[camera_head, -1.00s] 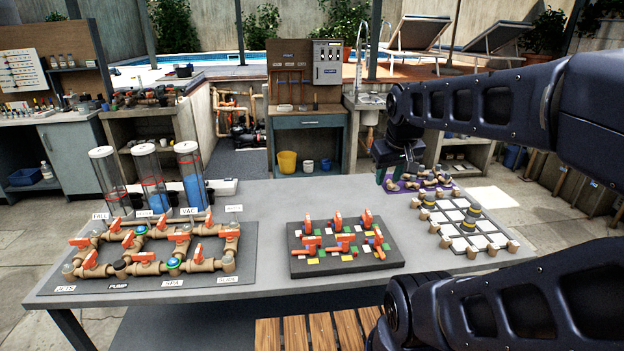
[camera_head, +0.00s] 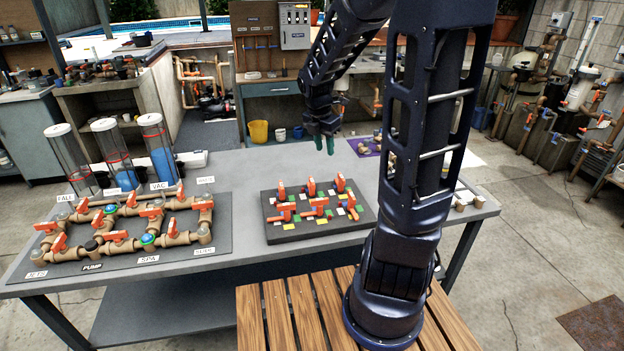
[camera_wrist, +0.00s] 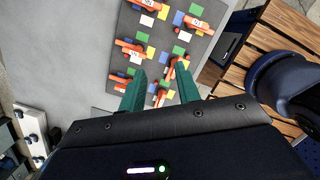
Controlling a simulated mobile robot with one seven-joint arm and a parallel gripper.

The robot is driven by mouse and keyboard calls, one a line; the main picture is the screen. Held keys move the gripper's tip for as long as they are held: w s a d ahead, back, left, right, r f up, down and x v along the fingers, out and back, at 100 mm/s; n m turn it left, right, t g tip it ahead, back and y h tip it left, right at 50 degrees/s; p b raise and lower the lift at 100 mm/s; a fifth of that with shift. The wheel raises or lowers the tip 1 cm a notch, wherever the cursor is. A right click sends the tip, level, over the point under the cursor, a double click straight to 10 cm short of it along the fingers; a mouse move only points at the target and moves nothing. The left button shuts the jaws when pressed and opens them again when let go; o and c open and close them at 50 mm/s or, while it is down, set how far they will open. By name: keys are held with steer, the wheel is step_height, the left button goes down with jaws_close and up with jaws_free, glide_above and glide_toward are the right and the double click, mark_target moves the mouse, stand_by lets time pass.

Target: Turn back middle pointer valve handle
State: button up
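A dark board (camera_head: 280,234) with colored squares carries two rows of orange pointer valve handles. The back middle handle (camera_head: 311,187) stands upright in the head view. In the wrist view, it appears to be the middle handle (camera_wrist: 131,48) of the left-hand row. My gripper (camera_head: 325,146) has green fingers pointing down, above the table behind the board's back right part. In the wrist view, my gripper (camera_wrist: 160,84) is open, with a gap between its fingers and nothing held. It is apart from the back middle handle. The fingers partly cover the nearest handles.
A pipe board (camera_head: 110,265) with orange valves and three clear cylinders (camera_head: 163,150) fills the table's left. A purple mat (camera_head: 364,147) with fittings lies at the back right, and my arm hides much of the right side. Grey table (camera_head: 235,205) is clear between the boards.

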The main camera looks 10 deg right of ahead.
mark_target(312, 180)
steer(key=w+a+f+n+y, duration=0.25)
steer(key=w+f+n, duration=0.3)
steer(key=n, duration=0.55)
steer(key=shift+g+h, duration=0.35)
steer(key=shift+g, duration=0.05)
steer(key=shift+w+f, duration=0.15)
steer(key=shift+f, duration=2.55)
steer(key=shift+w+f, duration=0.15)
steer(key=shift+f, duration=2.5)
jaws_close()
